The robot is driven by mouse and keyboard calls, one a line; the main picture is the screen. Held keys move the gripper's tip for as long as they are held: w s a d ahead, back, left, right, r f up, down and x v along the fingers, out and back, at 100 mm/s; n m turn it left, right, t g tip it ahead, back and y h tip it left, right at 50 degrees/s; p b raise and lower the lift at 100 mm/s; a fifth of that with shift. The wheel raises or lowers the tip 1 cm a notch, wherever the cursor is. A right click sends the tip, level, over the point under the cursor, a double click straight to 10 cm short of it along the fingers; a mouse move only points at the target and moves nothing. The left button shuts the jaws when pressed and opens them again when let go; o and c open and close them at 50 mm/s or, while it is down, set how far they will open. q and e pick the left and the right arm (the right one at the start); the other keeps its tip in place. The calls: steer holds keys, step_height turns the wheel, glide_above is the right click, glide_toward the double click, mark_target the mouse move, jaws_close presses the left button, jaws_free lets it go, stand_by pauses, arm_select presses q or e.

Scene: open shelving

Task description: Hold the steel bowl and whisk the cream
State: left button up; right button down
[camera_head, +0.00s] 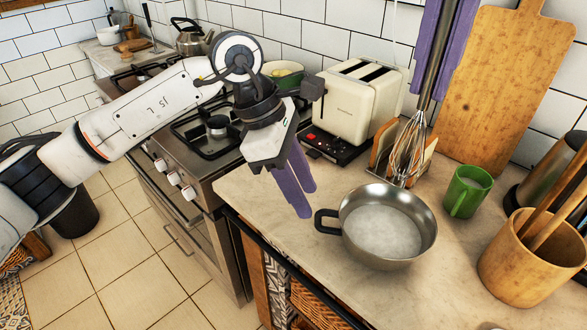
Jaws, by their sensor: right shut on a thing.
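The steel bowl (412,222), a pan-like vessel with a black handle (327,221) pointing left, stands on the counter with white cream (381,232) in it. My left gripper (307,203) points down, left of and above the handle, apart from it. Its two purple fingers look parted with nothing between them. My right gripper (438,65) comes in from the top edge, its purple fingers on either side of the whisk's steel handle. The whisk (408,150) hangs wires down, behind and above the bowl. Its lower end overlaps the bread in this view.
A cream toaster (342,105) and bread slices (384,145) stand behind the bowl. A green mug (467,191) and a wooden utensil pot (525,262) stand to the right. A cutting board (505,85) leans on the wall. The stove (190,165) is at left.

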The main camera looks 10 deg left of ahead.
mark_target(316, 210)
arm_select(q)
steer(key=x, duration=0.6)
steer(key=shift+d+f, duration=0.15)
steer(key=shift+f, duration=0.05)
jaws_close()
steer(key=c, duration=0.8)
jaws_free()
jaws_close()
steer(key=shift+r, duration=0.1)
